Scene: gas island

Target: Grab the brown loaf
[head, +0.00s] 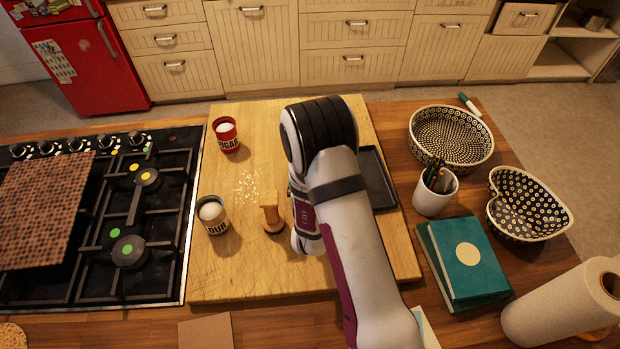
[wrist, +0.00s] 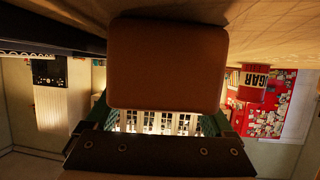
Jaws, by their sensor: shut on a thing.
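The brown loaf (wrist: 167,62) is a smooth, rounded block in the upper middle of the wrist view, straight in front of my gripper (wrist: 165,108). My gripper is shut on it, with its green-edged fingers reaching to the loaf's left and right lower sides. The loaf's far side is hidden, and I cannot tell whether it touches the board. In the head view my arm covers the loaf and the fingers.
The cutting board (head: 305,278) carries a red sugar tin (head: 227,137), a flour tin (head: 212,218), a wooden piece (head: 270,213) and a dark tray (head: 378,178). A gas hob (head: 125,272) is left. Patterned bowls (head: 450,165), a pen cup (head: 434,196) and teal books (head: 468,285) are right.

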